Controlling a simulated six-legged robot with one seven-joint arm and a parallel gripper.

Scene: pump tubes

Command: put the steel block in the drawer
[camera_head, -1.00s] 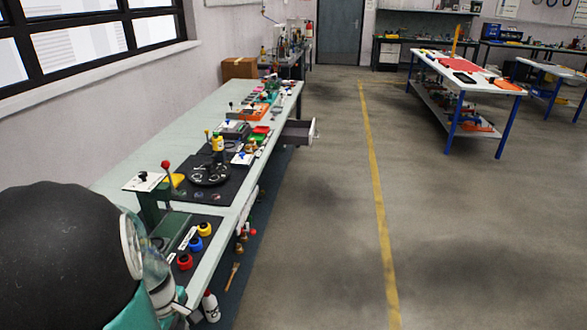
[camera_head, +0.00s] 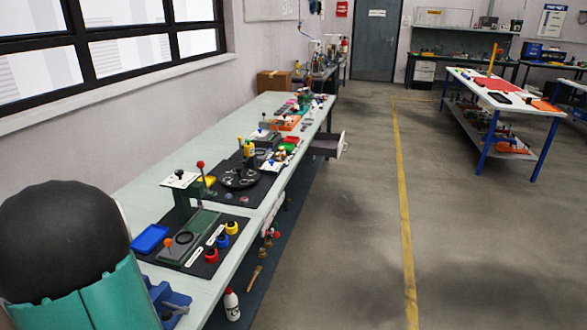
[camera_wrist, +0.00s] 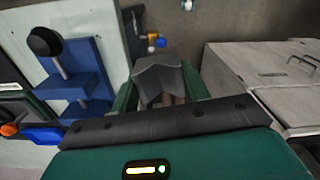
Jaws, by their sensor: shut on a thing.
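In the wrist view my gripper (camera_wrist: 158,92) has its green fingers shut on a grey steel block (camera_wrist: 160,74). The block is held beyond the dark bar at the base of the fingers, and its lower part is hidden. In the head view a drawer (camera_head: 327,145) stands pulled out from the aisle side of the long bench, far ahead. Its inside is too small to make out. My gripper and the block do not show in the head view, where my arm fills the lower left.
The long bench (camera_head: 150,213) carries several tools, dark mats and a blue tray (camera_head: 151,238). A blue fixture (camera_wrist: 80,75) is left of my gripper. A grey crate with a handle (camera_wrist: 275,80) is close on its right. The floor (camera_head: 350,235) right of the bench is clear.

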